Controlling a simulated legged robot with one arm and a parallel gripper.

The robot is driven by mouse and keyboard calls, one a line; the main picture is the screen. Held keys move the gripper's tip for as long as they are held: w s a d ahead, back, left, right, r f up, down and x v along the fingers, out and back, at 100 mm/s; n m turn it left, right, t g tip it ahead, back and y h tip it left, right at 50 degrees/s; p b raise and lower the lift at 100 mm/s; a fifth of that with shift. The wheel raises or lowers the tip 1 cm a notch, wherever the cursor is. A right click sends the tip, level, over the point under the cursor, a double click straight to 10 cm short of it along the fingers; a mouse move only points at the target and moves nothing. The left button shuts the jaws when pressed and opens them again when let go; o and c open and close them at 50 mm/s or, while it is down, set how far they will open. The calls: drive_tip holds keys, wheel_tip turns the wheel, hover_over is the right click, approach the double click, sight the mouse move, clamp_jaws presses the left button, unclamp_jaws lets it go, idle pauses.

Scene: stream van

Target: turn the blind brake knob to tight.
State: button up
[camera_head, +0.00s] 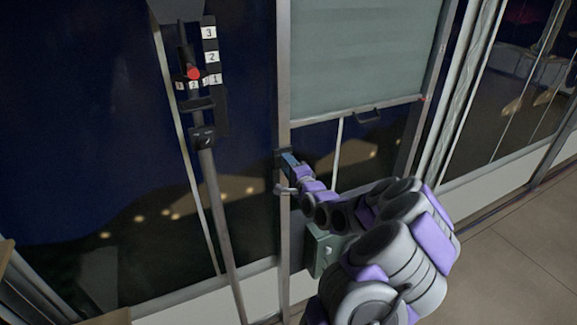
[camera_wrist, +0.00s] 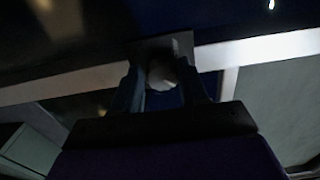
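The blind brake knob (camera_wrist: 162,75) is a small rounded grey knob on a plate on the upright window post, seen in the dark wrist view. My gripper (camera_wrist: 163,82) has one finger on each side of it, and both fingers appear to touch it. In the head view my gripper (camera_head: 287,161) reaches the post left of the blind, and its fingers cover the knob there. The grey-green blind (camera_head: 355,55) is pulled partway down the window, with a dark handle (camera_head: 368,117) on its bottom bar. No tight mark can be read.
A black panel with white numbers (camera_head: 211,57) and a red-tipped lever (camera_head: 193,73) stands on a pole at the left. A grey-green box (camera_head: 322,250) is below my forearm. A small grey lever (camera_head: 285,190) sticks out just below my gripper. Open floor (camera_head: 520,245) lies at the right.

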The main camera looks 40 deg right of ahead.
drive_tip(key=o, duration=0.4)
drive_tip(key=shift+w+d+f, duration=0.1)
drive_tip(key=shift+w, duration=0.1)
drive_tip(key=shift+s, duration=0.1)
drive_tip(key=b+v, duration=0.4)
drive_tip(key=v, duration=0.7)
drive_tip(key=shift+s+b, duration=0.3)
drive_tip(key=shift+s, duration=0.1)
drive_tip(key=b, duration=0.3)
drive_tip(key=shift+s+f, duration=0.2)
drive_tip(key=b, duration=0.3)
drive_tip(key=shift+s+a, duration=0.25)
drive_tip(key=shift+s, duration=0.05)
